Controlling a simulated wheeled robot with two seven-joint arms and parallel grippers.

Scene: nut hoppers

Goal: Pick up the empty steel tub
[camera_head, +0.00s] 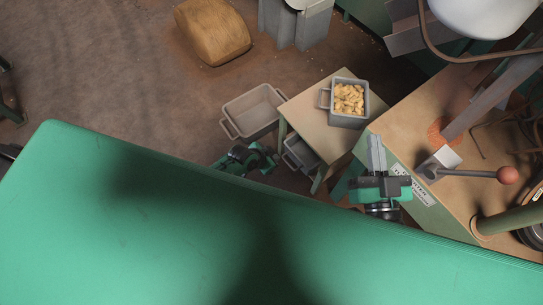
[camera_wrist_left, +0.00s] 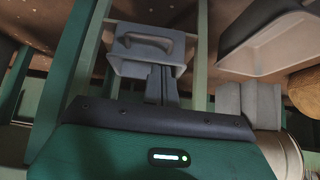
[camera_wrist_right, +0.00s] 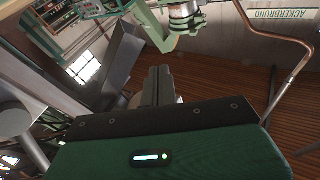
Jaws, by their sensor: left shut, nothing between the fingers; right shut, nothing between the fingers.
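A small grey steel tub (camera_head: 301,152) sits low under the small wooden table, partly hidden by the tabletop; what shows of its inside looks empty. In the left wrist view this tub (camera_wrist_left: 140,68) is straight ahead, with its bar handle facing me. My left gripper (camera_head: 272,157) is shut and empty, just left of the tub; its fingers (camera_wrist_left: 160,80) overlap the tub's lower front in the wrist view, and I cannot tell if they touch. A similar tub full of nuts (camera_head: 335,120) stands on the table. My right gripper (camera_head: 376,140) is shut and empty, beside the workbench.
A larger pale empty crate (camera_head: 237,110) lies on the floor left of the small table (camera_head: 313,113). Table legs stand close around the low tub. The workbench (camera_head: 410,120) with a ball-ended lever (camera_head: 507,175) is at the right. A sack (camera_head: 212,30) lies on open floor.

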